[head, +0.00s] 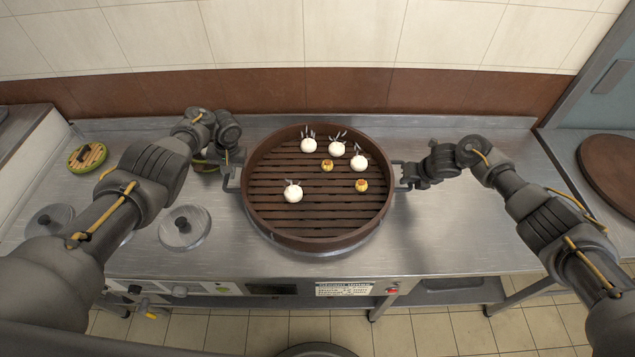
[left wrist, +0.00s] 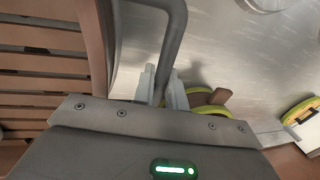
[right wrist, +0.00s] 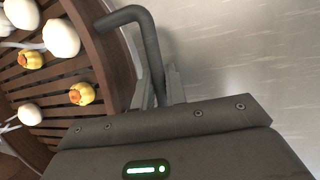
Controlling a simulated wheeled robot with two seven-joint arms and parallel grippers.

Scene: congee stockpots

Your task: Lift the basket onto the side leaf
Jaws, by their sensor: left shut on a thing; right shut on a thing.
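The round brown slatted basket (head: 318,237) is at the middle of the steel counter, over a round metal base. It holds several white buns (head: 293,193) and two small yellow pieces (head: 361,186). My left gripper (head: 229,170) is shut on the basket's left handle, a dark bar (left wrist: 176,40) that also shows in the left wrist view. My right gripper (head: 405,177) is shut on the right handle, whose bar (right wrist: 150,45) shows in the right wrist view. The basket looks level. Whether it touches the base is hard to tell.
The steel counter (head: 460,235) is clear to the right of the basket. Metal lids (head: 185,228) lie at the left. A small green-rimmed round item (head: 87,157) is at the far left. A brown round board (head: 610,172) lies on the right side surface. A tiled wall stands behind.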

